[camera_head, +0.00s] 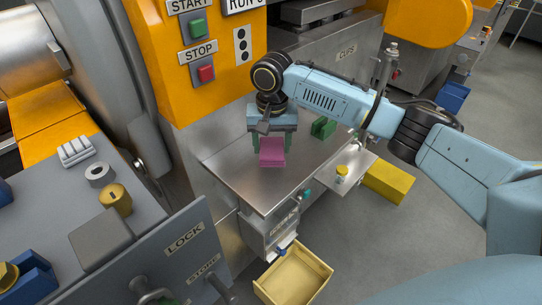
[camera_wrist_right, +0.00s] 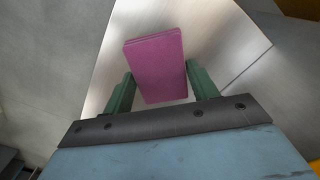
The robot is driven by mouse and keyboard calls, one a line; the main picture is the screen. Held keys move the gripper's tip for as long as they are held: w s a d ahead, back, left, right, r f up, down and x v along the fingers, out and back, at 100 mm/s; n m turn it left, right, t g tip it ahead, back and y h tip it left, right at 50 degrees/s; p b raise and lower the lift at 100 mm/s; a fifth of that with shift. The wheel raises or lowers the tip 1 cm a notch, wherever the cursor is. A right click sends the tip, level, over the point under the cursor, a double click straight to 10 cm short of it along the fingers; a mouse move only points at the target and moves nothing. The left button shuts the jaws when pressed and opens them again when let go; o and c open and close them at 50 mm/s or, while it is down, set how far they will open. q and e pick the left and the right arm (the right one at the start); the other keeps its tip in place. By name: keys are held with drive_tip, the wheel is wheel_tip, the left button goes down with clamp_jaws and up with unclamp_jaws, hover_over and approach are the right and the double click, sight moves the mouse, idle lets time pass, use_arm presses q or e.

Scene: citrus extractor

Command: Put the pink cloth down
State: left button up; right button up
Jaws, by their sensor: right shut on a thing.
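The pink cloth (camera_head: 272,152) is a folded pink block at the steel shelf below the stop button in the head view. My right gripper (camera_head: 271,143) is above it, with its green fingers on either side of the cloth. In the right wrist view the cloth (camera_wrist_right: 157,66) sits between the two green fingers of my right gripper (camera_wrist_right: 160,90), and the gripper is shut on it. I cannot tell whether the cloth touches the steel shelf (camera_head: 245,185). My left gripper is not in view.
A green block (camera_head: 323,127) stands on the shelf to the right. A yellow open drawer (camera_head: 293,277) is below, and a yellow box (camera_head: 388,184) is on the floor. The orange panel with a green button (camera_head: 198,28) and red button (camera_head: 206,73) rises behind.

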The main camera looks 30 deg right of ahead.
sight(272, 147)
wheel_tip(272, 147, down, 4)
drive_tip(key=shift+f, duration=0.1)
drive_tip(key=shift+w+f, duration=0.15)
drive_tip(key=shift+f, duration=0.25)
drive_tip(key=o, duration=0.9)
drive_tip(key=shift+f, duration=0.1)
wheel_tip(272, 147, up, 12)
drive_tip(key=shift+r, duration=0.15)
